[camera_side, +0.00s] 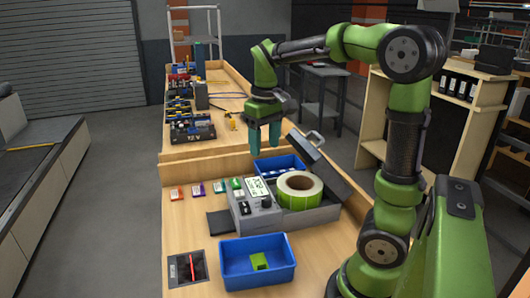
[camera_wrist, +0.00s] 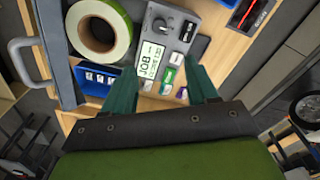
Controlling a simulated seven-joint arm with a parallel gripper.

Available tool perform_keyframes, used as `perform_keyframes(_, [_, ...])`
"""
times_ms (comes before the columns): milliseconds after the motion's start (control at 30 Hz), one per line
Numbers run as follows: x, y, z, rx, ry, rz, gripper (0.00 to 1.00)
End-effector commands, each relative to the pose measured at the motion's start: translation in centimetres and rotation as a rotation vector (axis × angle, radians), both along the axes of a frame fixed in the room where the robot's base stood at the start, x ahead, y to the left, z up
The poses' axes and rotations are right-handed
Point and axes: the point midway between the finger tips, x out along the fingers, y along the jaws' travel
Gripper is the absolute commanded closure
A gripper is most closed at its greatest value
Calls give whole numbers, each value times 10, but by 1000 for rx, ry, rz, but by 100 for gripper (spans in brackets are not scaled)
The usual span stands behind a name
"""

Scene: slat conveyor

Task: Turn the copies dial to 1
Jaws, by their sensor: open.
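A grey label printer (camera_side: 310,217) stands on the wooden bench with its lid open and a green-edged label roll (camera_side: 299,190) inside. Its control panel carries a light display (camera_wrist: 150,60) and a dark round knob (camera_wrist: 160,26), which looks like the copies dial. The number the knob points to is too small to read. My gripper (camera_side: 264,146) is open and empty, pointing down above and behind the printer, apart from it. In the wrist view its two green fingers (camera_wrist: 160,82) are spread, with the panel beyond them and the knob farther up the picture.
A blue bin (camera_side: 257,275) with a green block stands in front of the printer. Another blue bin (camera_side: 262,168) is behind it. Small coloured cartons (camera_side: 198,190) lie to its left. The raised lid (camera_side: 320,165) stands close right of my gripper.

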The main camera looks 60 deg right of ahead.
Motion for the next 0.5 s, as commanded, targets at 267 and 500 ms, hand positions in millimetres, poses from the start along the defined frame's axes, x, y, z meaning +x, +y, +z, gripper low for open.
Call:
perform_keyframes(267, [-7,1,-6,13,33,61,42])
perform_keyframes(500, [-8,2,-54,15,34,59,42])
